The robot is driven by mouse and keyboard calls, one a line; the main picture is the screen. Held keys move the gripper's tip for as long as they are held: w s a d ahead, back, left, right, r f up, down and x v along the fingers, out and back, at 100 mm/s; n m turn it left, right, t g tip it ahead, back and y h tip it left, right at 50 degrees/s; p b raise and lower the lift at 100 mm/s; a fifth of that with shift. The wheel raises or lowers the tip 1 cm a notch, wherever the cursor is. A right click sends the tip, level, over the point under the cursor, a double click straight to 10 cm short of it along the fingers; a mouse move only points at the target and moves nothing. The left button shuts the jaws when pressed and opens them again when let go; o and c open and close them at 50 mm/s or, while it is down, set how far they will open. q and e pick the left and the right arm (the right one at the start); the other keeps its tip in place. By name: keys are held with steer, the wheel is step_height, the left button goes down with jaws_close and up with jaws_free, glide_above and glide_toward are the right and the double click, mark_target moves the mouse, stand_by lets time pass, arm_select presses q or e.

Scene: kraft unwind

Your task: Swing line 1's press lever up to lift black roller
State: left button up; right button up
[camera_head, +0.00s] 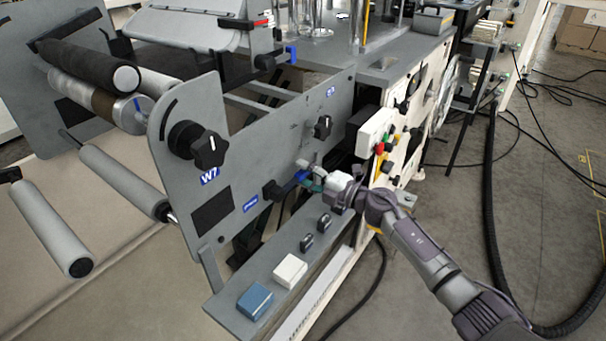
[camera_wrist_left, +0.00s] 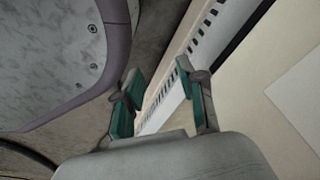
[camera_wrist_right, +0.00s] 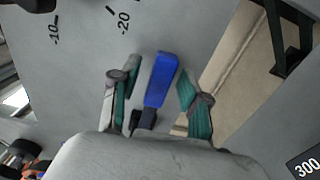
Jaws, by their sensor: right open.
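A lever with a blue grip (camera_head: 300,176) sticks out from the grey side panel, low and right of the W7 label. It also shows in the right wrist view (camera_wrist_right: 161,78). My right gripper (camera_head: 312,180) is open at this lever, with a teal-padded finger on each side of the blue grip. Contact cannot be told. The black roller (camera_head: 85,62) lies at the upper left of the head view, above a lighter roller. My left gripper (camera_wrist_left: 158,70) shows only in the left wrist view, open and empty, beside a slotted white rail.
A black star knob (camera_head: 209,148) and a smaller knob (camera_head: 322,127) stand out from the panel near the lever. A shelf below carries a blue block (camera_head: 255,300) and a white block (camera_head: 290,270). A button box (camera_head: 377,131) is just right of the panel.

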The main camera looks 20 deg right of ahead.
steer(key=shift+w+a, duration=0.15)
steer(key=shift+w, duration=0.05)
jaws_close()
stand_by(0.4)
